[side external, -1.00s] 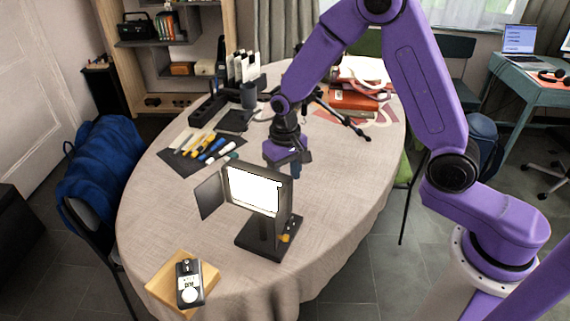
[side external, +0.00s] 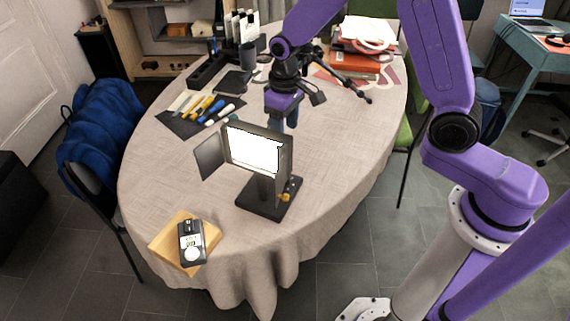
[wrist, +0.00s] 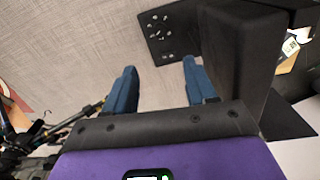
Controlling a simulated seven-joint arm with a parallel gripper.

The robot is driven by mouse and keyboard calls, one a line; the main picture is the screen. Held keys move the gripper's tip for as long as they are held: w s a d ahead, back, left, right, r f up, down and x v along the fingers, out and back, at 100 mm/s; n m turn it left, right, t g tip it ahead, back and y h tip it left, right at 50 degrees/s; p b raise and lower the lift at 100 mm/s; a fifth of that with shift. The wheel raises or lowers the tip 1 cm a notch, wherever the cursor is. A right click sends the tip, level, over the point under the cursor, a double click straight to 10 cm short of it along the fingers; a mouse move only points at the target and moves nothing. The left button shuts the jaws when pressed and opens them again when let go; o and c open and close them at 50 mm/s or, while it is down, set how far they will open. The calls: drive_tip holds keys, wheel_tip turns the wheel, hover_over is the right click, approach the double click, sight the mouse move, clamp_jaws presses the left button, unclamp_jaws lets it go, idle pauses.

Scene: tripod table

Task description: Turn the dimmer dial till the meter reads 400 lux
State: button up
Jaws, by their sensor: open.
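The lit lamp panel (side external: 252,150) stands upright on a black base (side external: 262,211). A small orange dial (side external: 285,198) sits at the base's right side. In the wrist view, the base (wrist: 155,52) shows several small light-coloured parts on top, and I cannot tell which is the dial. The light meter (side external: 191,243) lies on a wooden block at the table's near left; its reading is too small to read. My gripper (side external: 285,120) is behind the lamp, apart from the dial. Its blue fingers (wrist: 158,88) are open and empty in the wrist view.
The lamp's dark side flap (side external: 209,156) sticks out left. A dark mat with pens and markers (side external: 203,110) lies beyond it. A black tripod (side external: 345,80) and red books (side external: 352,72) stand at the back right. The cloth (side external: 340,145) right of the lamp is clear.

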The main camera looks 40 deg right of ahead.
wheel_tip(320, 180, down, 18)
drive_tip(key=n, duration=1)
drive_tip(key=shift+r+n, duration=0.25)
drive_tip(key=shift+n, duration=0.15)
clamp_jaws()
